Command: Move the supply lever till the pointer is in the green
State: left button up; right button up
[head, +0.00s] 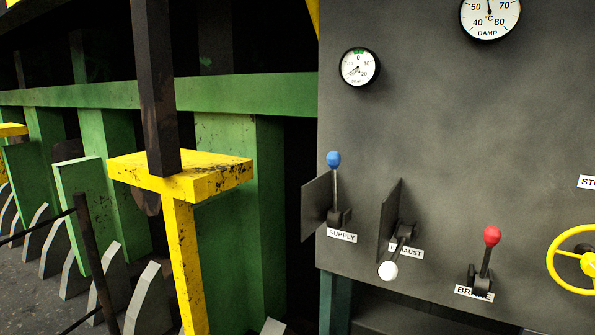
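The supply lever (336,185) has a blue ball knob (333,158) and stands nearly upright on the grey panel, above the label SUPPLY (341,235). A dark plate (315,206) stands out from the panel on its left side. A small round gauge (358,68) sits above the lever, with a short green band (358,51) at the top of its dial. Its pointer seems to point to the lower left, away from the green, though it is small. Neither of my grippers is in view.
The exhaust lever's white knob (388,271) hangs low beside another dark plate (390,220). A red-knobbed brake lever (491,237) and a yellow handwheel (573,259) are further right. A damp gauge (490,14) is above. Yellow (182,250) and green frames fill the left.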

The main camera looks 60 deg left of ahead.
aim_at(333, 159)
jog(key=k, duration=0.75)
jog(key=u, duration=1.85)
jog(key=i, duration=0.35)
jog(key=u, duration=0.05)
